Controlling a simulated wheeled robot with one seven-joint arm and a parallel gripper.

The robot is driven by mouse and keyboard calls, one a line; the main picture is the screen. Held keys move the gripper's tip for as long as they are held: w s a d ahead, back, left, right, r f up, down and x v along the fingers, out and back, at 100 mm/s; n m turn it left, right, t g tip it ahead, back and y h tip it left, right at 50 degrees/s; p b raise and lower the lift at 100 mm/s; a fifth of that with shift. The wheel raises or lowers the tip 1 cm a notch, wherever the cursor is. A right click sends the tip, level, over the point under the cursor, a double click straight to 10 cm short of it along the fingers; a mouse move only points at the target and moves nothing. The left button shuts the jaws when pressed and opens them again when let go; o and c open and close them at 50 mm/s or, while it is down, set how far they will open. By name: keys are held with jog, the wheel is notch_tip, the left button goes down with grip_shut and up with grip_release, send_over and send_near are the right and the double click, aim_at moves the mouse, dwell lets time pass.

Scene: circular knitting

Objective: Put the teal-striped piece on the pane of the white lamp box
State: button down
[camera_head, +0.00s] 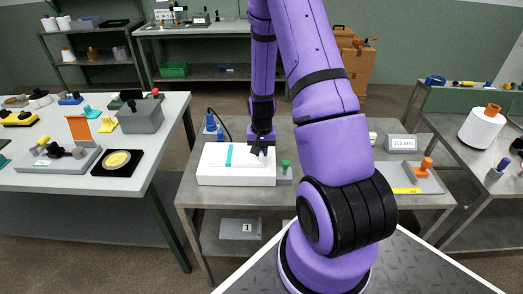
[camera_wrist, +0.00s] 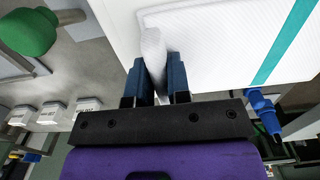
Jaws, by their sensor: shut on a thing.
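The white lamp box (camera_head: 235,181) stands on the middle bench; its white edge also shows in the wrist view (camera_wrist: 108,18). The teal-striped piece is a thin white ribbed sheet (camera_wrist: 215,35) with one teal stripe (camera_wrist: 285,45). It lies largely flat over the box top, and the stripe also shows in the head view (camera_head: 229,155). My gripper (camera_head: 259,148) is low over the right part of the box top. In the wrist view its dark fingers (camera_wrist: 155,75) are shut on a raised, bunched edge of the piece. The pane under the sheet is hidden.
A green-knobbed post (camera_head: 285,164) stands close right of the box. A blue bottle-like part (camera_head: 210,122) with a dark cord is behind its left corner. A grey tray (camera_head: 425,183) and a labelled box (camera_head: 403,143) sit at the bench's right. My arm covers the bench middle.

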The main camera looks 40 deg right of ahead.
jog(key=c, duration=1.1)
grip_release()
jog(key=shift+f, duration=0.1)
notch_tip(320, 180, up, 11)
jog(key=shift+f, duration=0.1)
jog(key=s+a+r+n+t, duration=0.1)
jog(key=s+a+r+n, duration=0.1)
jog(key=a+r, duration=0.6)
jog(key=s+a+r+n+t, duration=0.2)
jog(key=s+a+r, duration=0.15)
jog(key=r, duration=0.95)
jog(key=shift+s+a+r+n+t, duration=0.35)
jog(key=shift+s+a+r+n, duration=0.5)
jog(key=shift+s+a+r, duration=1.1)
jog(key=shift+s+a+r+n+t, duration=0.4)
jog(key=shift+s+a+r+n, duration=0.6)
jog(key=shift+s, duration=1.75)
jog(key=shift+s+a+r+n+t, duration=0.35)
jog(key=shift+s+a+r+n, duration=0.3)
jog(key=shift+s+a+r, duration=1.4)
